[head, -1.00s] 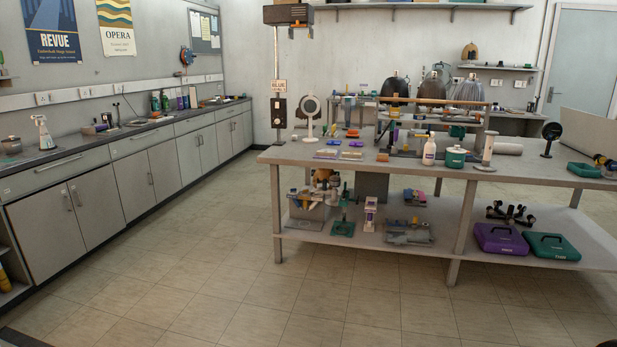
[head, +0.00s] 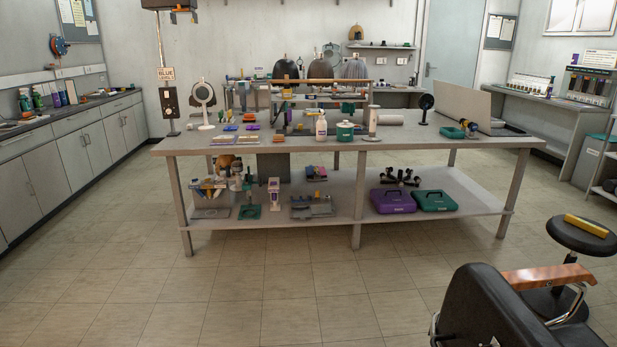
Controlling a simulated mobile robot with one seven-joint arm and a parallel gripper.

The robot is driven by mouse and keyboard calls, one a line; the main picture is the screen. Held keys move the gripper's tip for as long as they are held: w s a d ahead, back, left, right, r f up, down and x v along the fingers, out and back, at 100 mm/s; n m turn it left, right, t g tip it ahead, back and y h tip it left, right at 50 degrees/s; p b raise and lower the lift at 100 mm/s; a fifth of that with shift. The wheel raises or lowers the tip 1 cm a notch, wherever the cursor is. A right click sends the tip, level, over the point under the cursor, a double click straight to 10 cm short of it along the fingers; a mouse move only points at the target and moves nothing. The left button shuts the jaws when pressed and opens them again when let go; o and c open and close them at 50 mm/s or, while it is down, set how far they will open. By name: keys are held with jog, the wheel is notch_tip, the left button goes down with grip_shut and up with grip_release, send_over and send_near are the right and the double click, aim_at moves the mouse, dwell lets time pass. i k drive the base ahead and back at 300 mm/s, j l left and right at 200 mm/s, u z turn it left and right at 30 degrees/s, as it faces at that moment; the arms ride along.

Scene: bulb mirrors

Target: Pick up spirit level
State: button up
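A yellow bar (head: 586,225) that looks like a spirit level lies flat on the round black seat of a stool (head: 570,239) at the right edge of the head view. Its ends and markings are too small to make out. The top of the bar is uncovered. My gripper is not in view.
A black chair (head: 490,312) with a wooden armrest (head: 548,276) stands in front of the stool and partly hides its base. A long workbench (head: 300,143) with a laden lower shelf stands ahead. The tiled floor (head: 250,290) before it is clear.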

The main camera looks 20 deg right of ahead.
aim_at(592, 229)
jog(key=k+l, duration=0.55)
jog(key=k, duration=0.15)
jog(key=k+l, duration=0.15)
jog(key=l, duration=0.15)
jog(key=k+l+z, duration=0.1)
jog(key=k+l, duration=0.2)
jog(key=l, duration=0.25)
jog(key=k+l, duration=0.1)
jog(key=l, duration=0.6)
jog(key=k+l+z, duration=0.1)
jog(key=l, duration=0.55)
jog(key=k+l, duration=0.15)
jog(key=l, duration=0.55)
jog(key=l+z, duration=0.1)
jog(key=l, duration=1.3)
jog(key=i+l, duration=0.15)
jog(key=l, duration=0.2)
jog(key=l+z, duration=0.1)
jog(key=l, duration=0.25)
jog(key=i+l, duration=0.3)
jog(key=l, duration=0.15)
jog(key=i+l, duration=0.25)
jog(key=l, duration=0.25)
jog(key=i+l, duration=0.3)
jog(key=l, duration=0.15)
